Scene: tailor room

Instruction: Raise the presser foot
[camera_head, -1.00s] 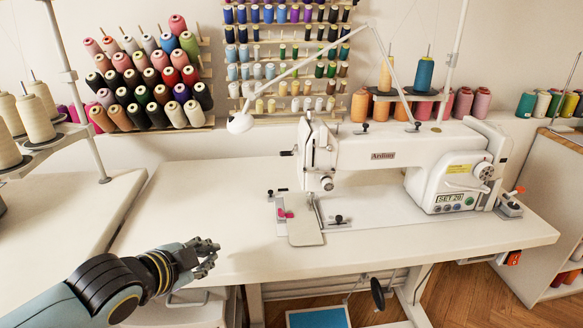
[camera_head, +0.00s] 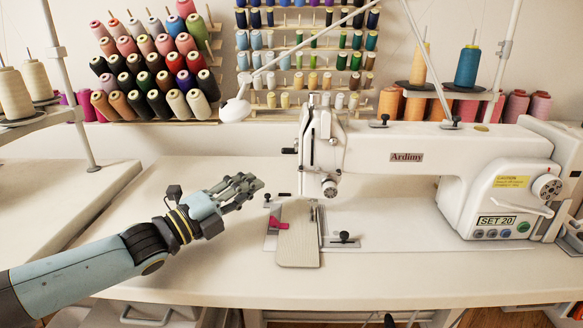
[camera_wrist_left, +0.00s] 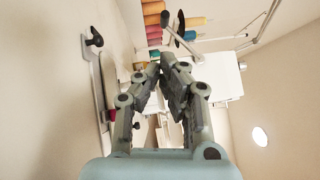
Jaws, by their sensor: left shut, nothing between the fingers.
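The white sewing machine (camera_head: 425,160), marked "Ardimy", stands on the table with its head (camera_head: 322,140) at the left end. The presser foot area under the head, by the needle plate, is too small to make out. A small dark lever (camera_head: 288,151) sticks out from the left side of the head. My left gripper (camera_head: 250,188) is shut and empty, left of the head and slightly lower than this lever in the picture, apart from the machine. In the left wrist view its fingertips (camera_wrist_left: 167,62) meet, partly covering the machine behind. My right gripper is out of view.
A pink part (camera_head: 278,223) sits beside a pale plate (camera_head: 297,245) in front of the head. A lamp (camera_head: 235,109) hangs on a thin arm at upper left. Thread racks (camera_head: 150,65) line the wall. The white table (camera_head: 200,275) is mostly clear.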

